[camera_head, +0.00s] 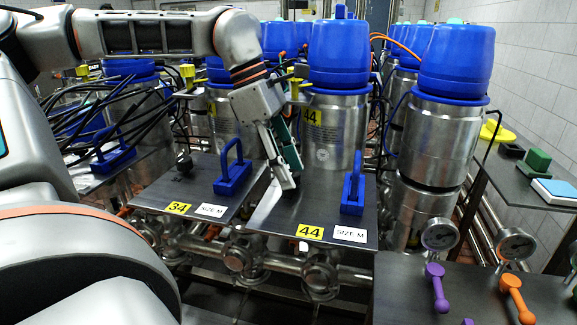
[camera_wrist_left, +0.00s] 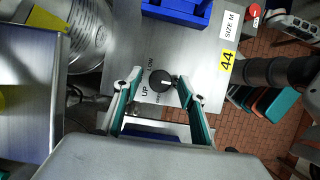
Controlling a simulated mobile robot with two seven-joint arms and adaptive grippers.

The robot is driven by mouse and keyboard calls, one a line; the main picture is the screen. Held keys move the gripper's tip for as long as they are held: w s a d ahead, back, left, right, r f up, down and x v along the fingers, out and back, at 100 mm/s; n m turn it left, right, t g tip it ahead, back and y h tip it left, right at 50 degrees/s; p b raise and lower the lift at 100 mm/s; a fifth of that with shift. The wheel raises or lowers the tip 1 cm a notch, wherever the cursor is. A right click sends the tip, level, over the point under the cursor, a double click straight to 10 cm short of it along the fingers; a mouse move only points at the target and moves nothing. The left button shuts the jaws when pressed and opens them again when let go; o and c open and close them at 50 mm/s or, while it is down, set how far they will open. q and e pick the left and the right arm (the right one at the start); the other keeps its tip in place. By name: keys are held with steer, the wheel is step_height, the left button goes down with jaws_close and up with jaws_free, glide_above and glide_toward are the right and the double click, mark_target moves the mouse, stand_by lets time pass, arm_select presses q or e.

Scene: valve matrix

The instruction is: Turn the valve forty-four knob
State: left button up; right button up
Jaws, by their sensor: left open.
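The valve forty-four plate is a grey metal panel (camera_head: 310,205) with a yellow 44 label (camera_head: 310,232), a SIZE M label and a blue handle (camera_head: 353,190). My left gripper (camera_head: 288,182) is over the left part of this plate and hides the knob in the head view. In the left wrist view the open fingers of the left gripper (camera_wrist_left: 157,80) stand either side of the knob. Whether they touch it is unclear. My right gripper is not in view.
A neighbouring panel with a 34 label (camera_head: 178,208), a black knob (camera_head: 184,163) and a blue handle (camera_head: 234,172) lies to the left. Steel tanks with blue lids (camera_head: 455,60) stand behind. A bench with purple and orange levers (camera_head: 437,287) is at front right.

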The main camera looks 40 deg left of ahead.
arm_select(q)
steer(key=shift+r, duration=0.1)
steer(key=v, duration=1.2)
steer(key=shift+s+d, duration=0.1)
